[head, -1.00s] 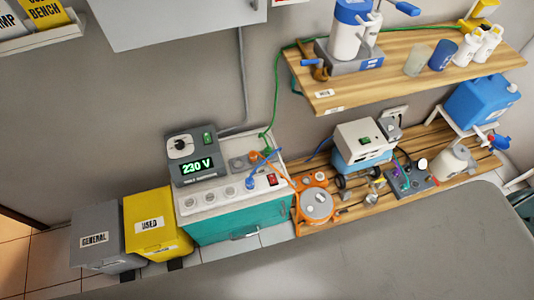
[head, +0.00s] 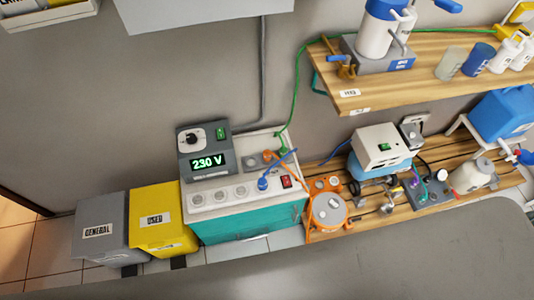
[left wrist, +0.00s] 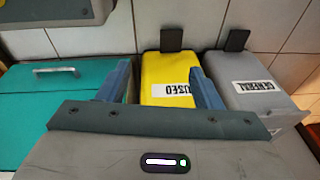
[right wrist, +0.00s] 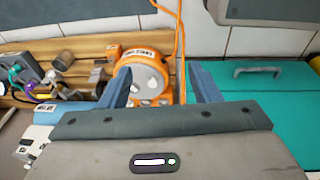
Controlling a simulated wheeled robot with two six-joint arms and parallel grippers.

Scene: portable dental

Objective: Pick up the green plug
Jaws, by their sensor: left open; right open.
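The green plug (head: 281,150) appears as a small green end on the green cable (head: 295,95), at the back of the white-topped teal unit (head: 245,216). The cable runs up to the wall shelf. The plug is small, and I cannot tell how it sits in a socket. It does not show in either wrist view. My left gripper (left wrist: 160,82) is open and empty, with the yellow bin marked USED in view beyond its fingers. My right gripper (right wrist: 161,80) is open and empty, facing the orange device and teal unit. Neither gripper shows in the head view.
A grey meter reading 230 V (head: 205,152) stands on the unit's left. A blue plug (head: 263,184) and an orange cable (head: 271,156) are close to the green one. An orange device (head: 328,212) stands to the right. A grey surface (head: 400,255) spans the front.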

